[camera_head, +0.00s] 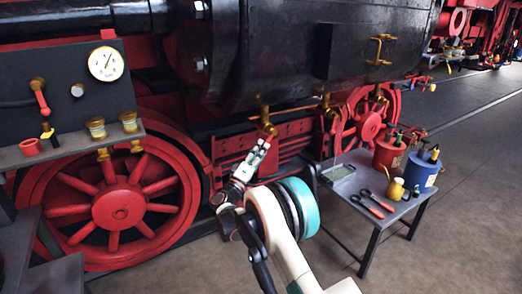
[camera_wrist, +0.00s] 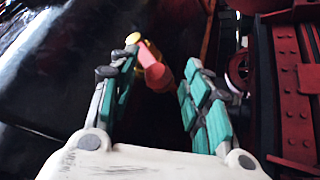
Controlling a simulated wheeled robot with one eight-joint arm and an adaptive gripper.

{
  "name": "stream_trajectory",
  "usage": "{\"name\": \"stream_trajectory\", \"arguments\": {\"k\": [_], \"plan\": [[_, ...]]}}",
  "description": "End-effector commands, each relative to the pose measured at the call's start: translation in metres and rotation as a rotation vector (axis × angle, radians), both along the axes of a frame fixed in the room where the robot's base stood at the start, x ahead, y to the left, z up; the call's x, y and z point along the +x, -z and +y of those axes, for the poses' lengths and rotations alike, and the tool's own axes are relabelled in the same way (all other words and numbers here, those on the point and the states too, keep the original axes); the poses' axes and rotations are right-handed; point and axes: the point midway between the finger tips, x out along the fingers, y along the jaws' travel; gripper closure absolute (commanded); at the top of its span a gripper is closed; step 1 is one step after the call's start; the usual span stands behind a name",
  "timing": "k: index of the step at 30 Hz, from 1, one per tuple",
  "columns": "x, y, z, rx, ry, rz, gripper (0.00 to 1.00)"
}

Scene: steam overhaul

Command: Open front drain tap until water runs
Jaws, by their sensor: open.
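A brass drain tap (camera_head: 266,118) hangs under the black cylinder, just above my gripper (camera_head: 263,146). In the wrist view the tap shows as a yellow brass end (camera_wrist: 152,50) with a red lever (camera_wrist: 153,72). My gripper (camera_wrist: 163,54) is open, with its teal-padded fingers on either side of the lever. The lever lies closer to the left finger; I cannot tell whether they touch. A second brass tap (camera_head: 330,110) hangs farther right under the cylinder. No running water shows at either tap.
A low table (camera_head: 345,196) stands right of my arm, with red-handled pliers (camera_head: 372,204), a red can (camera_head: 389,152), a blue can (camera_head: 421,173) and a yellow oil can (camera_head: 396,189). A gauge panel (camera_head: 65,85) stands left, before a red wheel (camera_head: 118,205). The floor at right is clear.

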Motion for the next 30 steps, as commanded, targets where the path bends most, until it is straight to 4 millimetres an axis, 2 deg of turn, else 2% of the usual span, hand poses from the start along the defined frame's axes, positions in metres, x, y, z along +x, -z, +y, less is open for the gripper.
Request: {"name": "stream_trajectory", "arguments": {"k": [9,15,21,30], "plan": [[-0.051,0.026,0.032,0.000,-0.005,0.000,0.56],[-0.074,0.038,0.046,0.002,-0.005,0.001,0.56],[-0.083,0.043,0.050,0.001,-0.004,0.001,0.56],[-0.084,0.044,0.051,0.001,-0.004,0.001,0.56]]}}
